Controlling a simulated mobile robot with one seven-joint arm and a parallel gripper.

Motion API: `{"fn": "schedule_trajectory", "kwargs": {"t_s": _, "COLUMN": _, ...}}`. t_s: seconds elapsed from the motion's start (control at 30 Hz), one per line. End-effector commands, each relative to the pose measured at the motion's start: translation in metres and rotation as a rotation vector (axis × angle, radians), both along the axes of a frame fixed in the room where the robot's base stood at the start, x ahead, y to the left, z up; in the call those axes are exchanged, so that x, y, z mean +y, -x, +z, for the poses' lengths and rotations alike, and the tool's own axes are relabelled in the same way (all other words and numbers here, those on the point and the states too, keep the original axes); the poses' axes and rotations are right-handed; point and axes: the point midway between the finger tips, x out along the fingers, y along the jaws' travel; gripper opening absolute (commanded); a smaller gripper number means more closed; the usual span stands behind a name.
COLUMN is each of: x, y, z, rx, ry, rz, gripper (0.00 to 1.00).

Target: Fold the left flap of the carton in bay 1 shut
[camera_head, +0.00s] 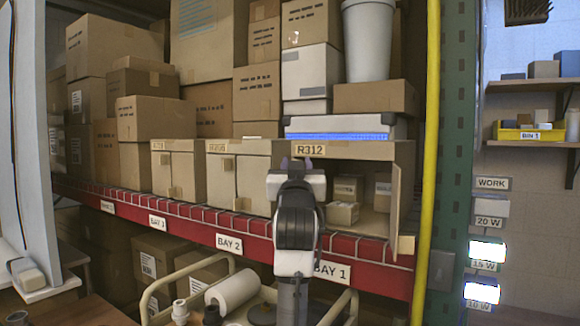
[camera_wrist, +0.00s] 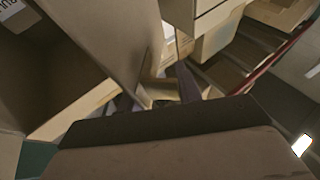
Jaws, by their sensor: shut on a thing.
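The carton in bay 1 (camera_head: 355,151), labelled R312, stands open on the shelf with small boxes inside. Its right flap (camera_head: 394,205) is swung outward. My gripper (camera_head: 296,165) is at the carton's left front edge, and my arm hides the left flap in the head view. In the wrist view a broad tan panel (camera_wrist: 115,35), which looks like the left flap, stands swung out. My gripper's two dark fingers (camera_wrist: 158,88) are shut around a small tan tab (camera_wrist: 156,91) at this panel's edge.
Closed cartons (camera_head: 238,180) stand to the left in bays 2 and 3. A white and blue box (camera_head: 340,127) lies on top of the carton. A yellow post (camera_head: 428,150) rises close to the right.

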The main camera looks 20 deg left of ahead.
Motion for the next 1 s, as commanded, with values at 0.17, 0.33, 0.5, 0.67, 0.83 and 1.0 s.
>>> {"fn": "schedule_trajectory", "kwargs": {"t_s": 0.17, "x": -0.013, "y": -0.007, "z": 0.003, "rx": -0.005, "ry": -0.003, "rz": 0.004, "gripper": 0.0}}
{"fn": "schedule_trajectory", "kwargs": {"t_s": 0.33, "x": -0.016, "y": -0.009, "z": 0.003, "rx": -0.005, "ry": -0.003, "rz": 0.067, "gripper": 0.0}}
{"fn": "schedule_trajectory", "kwargs": {"t_s": 0.5, "x": -0.019, "y": -0.012, "z": 0.003, "rx": -0.004, "ry": -0.002, "rz": 0.119, "gripper": 0.0}}
{"fn": "schedule_trajectory", "kwargs": {"t_s": 0.67, "x": -0.02, "y": -0.014, "z": 0.003, "rx": -0.005, "ry": -0.003, "rz": 0.126, "gripper": 0.0}}
{"fn": "schedule_trajectory", "kwargs": {"t_s": 0.83, "x": -0.021, "y": -0.014, "z": 0.003, "rx": -0.005, "ry": -0.002, "rz": 0.126, "gripper": 0.0}}
{"fn": "schedule_trajectory", "kwargs": {"t_s": 1.0, "x": -0.021, "y": -0.014, "z": 0.003, "rx": -0.005, "ry": -0.003, "rz": 0.125, "gripper": 0.0}}
